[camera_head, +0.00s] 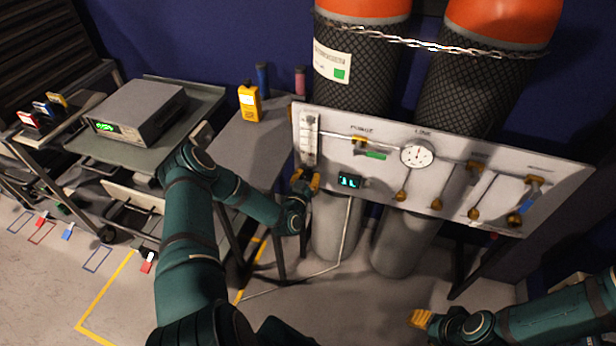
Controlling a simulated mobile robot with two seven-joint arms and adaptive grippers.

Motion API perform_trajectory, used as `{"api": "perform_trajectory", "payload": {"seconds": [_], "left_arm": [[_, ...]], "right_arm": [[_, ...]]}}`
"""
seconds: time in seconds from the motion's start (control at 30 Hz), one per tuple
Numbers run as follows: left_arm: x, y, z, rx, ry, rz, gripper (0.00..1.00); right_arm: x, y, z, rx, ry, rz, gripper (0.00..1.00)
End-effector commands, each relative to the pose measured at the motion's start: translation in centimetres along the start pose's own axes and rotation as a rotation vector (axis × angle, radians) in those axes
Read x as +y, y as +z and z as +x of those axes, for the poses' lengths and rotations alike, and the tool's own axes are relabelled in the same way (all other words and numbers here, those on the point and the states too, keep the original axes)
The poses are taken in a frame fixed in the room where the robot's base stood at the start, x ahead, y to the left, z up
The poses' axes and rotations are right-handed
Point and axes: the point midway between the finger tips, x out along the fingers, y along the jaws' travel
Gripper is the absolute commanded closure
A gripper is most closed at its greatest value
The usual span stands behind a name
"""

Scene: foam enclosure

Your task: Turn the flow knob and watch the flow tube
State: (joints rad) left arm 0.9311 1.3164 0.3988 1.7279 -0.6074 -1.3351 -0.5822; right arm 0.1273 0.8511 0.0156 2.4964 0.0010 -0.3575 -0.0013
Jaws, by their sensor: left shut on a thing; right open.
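The flow tube (310,135) is a pale upright gauge with scale marks at the left end of a white panel (400,195). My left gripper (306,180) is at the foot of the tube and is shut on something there. The flow knob would be at that spot, but the fingers hide it and I cannot make out its shape. The level inside the tube is too small to read. My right gripper (420,319) is open and empty, low at the right, well below the panel and apart from it.
The panel also carries a round dial (416,155), a small lit display (349,181) and several hanging valve levers. Two chained gas cylinders (360,60) stand behind it. A yellow handheld meter (249,102) stands on a grey table left of the panel. A grey instrument (135,112) sits on a cart.

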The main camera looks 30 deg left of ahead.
Motion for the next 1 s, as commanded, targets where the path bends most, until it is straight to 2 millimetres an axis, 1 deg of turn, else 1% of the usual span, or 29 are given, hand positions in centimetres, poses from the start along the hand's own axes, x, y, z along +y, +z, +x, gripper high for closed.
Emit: {"api": "perform_trajectory", "payload": {"seconds": [0.17,0.37,1.0], "left_arm": [[-0.01,0.05,0.03,0.0,0.0,-0.049,1.0],[0.01,0.08,0.03,0.0,0.0,-0.175,1.0],[0.09,-0.02,0.01,-0.001,-0.002,-0.776,1.0]], "right_arm": [[0.09,0.0,0.25,0.001,0.0,0.0,0.53],[0.25,-0.05,0.67,0.003,0.0,0.0,0.53],[0.35,-0.1,0.93,0.005,0.0,-0.001,0.53]]}}
